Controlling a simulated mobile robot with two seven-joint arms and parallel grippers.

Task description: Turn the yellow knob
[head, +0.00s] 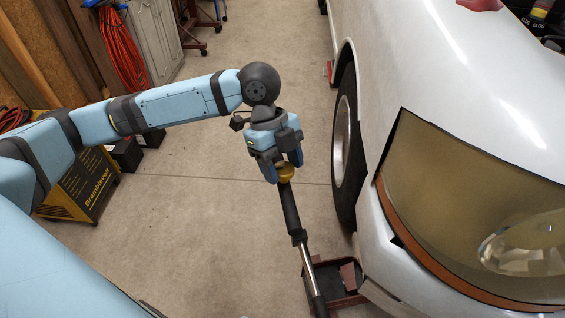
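The yellow knob (286,173) sits on the upper end of a black-gripped jack handle (291,212), which slants down to the floor jack. My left gripper (284,170) comes from above, with its two blue fingers on either side of the knob. The fingers stand apart with the knob between their tips. They partly hide the knob, and I cannot tell whether both fingers press on it. My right gripper is not in view.
A dark red floor jack (340,290) stands at the handle's lower end, beside the white vehicle (455,65) and its front wheel (344,150). A yellow Bramblevolt box (92,180) stands at the left. The concrete floor between is largely clear.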

